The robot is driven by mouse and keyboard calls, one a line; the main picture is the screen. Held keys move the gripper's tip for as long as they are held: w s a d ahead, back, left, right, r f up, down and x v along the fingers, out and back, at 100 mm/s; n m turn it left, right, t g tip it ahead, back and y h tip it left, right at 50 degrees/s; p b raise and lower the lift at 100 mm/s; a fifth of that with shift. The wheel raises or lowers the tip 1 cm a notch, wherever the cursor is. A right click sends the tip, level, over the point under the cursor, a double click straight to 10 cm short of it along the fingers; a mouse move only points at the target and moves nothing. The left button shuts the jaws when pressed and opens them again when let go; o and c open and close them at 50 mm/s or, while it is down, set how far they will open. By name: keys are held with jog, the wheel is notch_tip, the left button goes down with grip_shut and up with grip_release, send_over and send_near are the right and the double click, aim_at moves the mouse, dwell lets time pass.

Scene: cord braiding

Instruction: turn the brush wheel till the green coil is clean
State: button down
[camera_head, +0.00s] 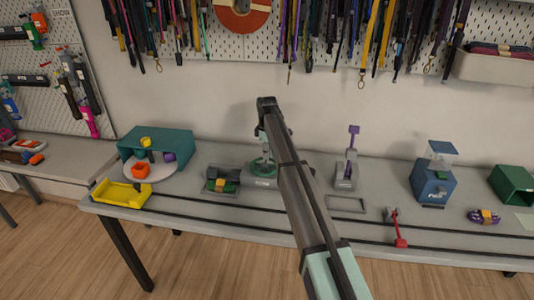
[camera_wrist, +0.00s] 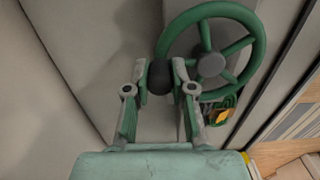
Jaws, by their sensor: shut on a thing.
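The green spoked brush wheel (camera_wrist: 243,43) with its grey hub fills the upper right of the wrist view. In the head view the wheel (camera_head: 263,166) stands on the bench under the end of my arm. My gripper (camera_wrist: 160,80) is shut on the dark round knob (camera_wrist: 159,76) at the wheel's rim, one finger on each side. The green coil (camera_wrist: 220,112) shows partly behind the right finger, with an orange-yellow piece at it. In the head view the coil (camera_head: 229,187) sits in a dark holder left of the wheel. I cannot tell how clean it is.
Left of the holder stand a teal housing (camera_head: 170,141) and a yellow tray (camera_head: 122,193). Right of my arm are a grey stand with a purple lever (camera_head: 352,150), a red-handled lever (camera_head: 398,230) and a blue machine (camera_head: 433,182). Cords hang above the bench.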

jog(key=c, duration=1)
grip_release()
notch_tip(320, 180, up, 12)
